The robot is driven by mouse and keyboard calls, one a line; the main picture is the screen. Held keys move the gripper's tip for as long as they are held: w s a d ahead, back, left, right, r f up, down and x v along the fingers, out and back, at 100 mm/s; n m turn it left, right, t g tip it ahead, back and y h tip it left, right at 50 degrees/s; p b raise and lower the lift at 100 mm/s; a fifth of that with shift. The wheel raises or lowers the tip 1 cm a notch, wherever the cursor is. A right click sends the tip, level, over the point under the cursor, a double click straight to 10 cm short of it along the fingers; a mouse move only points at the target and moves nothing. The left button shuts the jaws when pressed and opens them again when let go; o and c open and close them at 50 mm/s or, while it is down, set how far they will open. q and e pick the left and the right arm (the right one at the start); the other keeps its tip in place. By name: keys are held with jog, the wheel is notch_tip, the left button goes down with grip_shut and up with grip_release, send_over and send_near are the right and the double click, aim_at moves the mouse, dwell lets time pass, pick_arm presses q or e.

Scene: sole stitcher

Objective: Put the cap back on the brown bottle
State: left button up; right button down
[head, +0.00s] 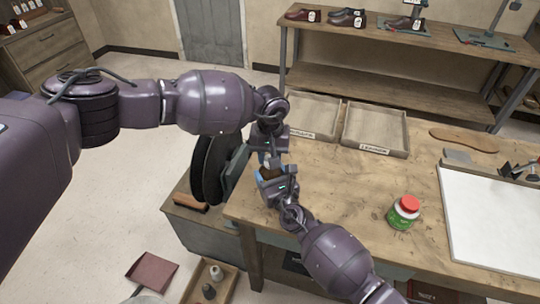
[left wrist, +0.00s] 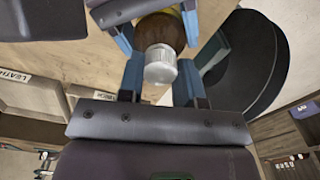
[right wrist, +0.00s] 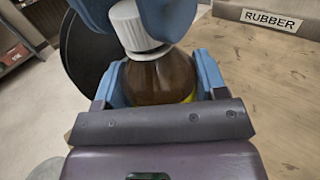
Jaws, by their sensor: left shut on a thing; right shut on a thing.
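The brown bottle (right wrist: 158,82) is upright in the right wrist view, between the blue fingers of my right gripper (head: 270,180), which is shut on it. The white cap (right wrist: 128,22) is at the bottle's mouth, leaning a little to the left in that view. My left gripper (head: 268,148) comes from above and is shut on the cap, which also shows in the left wrist view (left wrist: 160,66). The cap meets the neck; I cannot tell whether it is fully seated. In the head view the grippers hide most of the bottle.
Both grippers are over the left edge of the wooden workbench (head: 340,200), near a black wheel (head: 210,170). A green jar with a red lid (head: 403,212), two trays (head: 375,128) and a white board (head: 495,215) are on the bench. The bench middle is clear.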

pick_arm(q)
jog(key=m, duration=0.9)
jog(key=o, duration=0.9)
jog(key=shift+r, duration=2.25)
jog(key=shift+c, duration=0.4)
